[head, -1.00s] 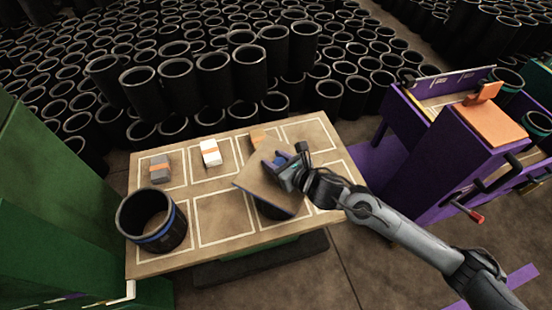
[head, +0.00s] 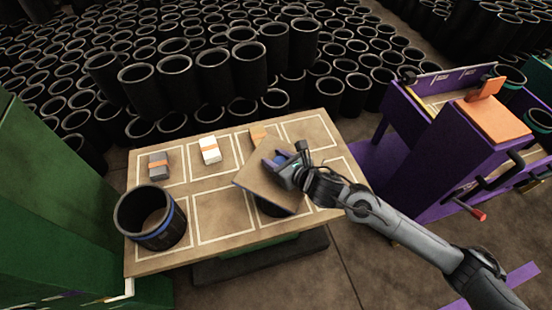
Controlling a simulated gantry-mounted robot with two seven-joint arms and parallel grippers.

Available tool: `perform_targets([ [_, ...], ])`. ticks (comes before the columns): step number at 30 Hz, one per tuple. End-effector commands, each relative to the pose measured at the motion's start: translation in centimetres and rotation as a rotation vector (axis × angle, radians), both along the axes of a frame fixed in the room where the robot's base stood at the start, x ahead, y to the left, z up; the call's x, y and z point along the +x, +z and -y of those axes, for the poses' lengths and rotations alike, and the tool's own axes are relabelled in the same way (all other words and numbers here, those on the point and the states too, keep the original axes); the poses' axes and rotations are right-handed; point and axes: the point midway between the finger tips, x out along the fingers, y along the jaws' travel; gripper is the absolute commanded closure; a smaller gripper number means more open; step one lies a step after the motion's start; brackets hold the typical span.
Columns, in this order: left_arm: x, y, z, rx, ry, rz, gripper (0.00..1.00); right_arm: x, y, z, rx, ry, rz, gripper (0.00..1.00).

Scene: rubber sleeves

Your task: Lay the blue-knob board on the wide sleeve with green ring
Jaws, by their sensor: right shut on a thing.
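My right gripper (head: 287,168) is shut on the blue knob of a flat brown board (head: 262,187). A wide black sleeve with a blue ring (head: 151,217) stands open at the table's left front. My left gripper is not in view.
Purple benches (head: 460,170) stand right, a green cabinet (head: 60,190) left, many black sleeves behind.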

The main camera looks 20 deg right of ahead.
Motion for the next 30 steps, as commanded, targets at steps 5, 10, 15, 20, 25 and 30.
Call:
perform_targets([
  [5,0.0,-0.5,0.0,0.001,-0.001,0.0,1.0,0.0,-0.3,0.0,0.001,0.0,0.003,1.0],
  [10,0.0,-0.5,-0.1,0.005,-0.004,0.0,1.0,0.0,-0.3,0.0,0.001,0.0,0.003,0.43],
  [15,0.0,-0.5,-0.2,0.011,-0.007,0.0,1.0,0.0,-0.4,0.0,0.001,0.0,0.002,0.27],
  [20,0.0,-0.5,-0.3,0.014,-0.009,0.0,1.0,0.0,-0.6,0.0,-0.001,0.0,-0.002,0.27],
  [25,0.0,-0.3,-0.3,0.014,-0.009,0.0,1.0,-0.4,-0.3,0.2,-0.002,0.0,0.0,0.27],
  [30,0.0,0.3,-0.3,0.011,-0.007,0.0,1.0,-2.2,0.6,0.9,-0.005,0.001,0.0,0.27],
])
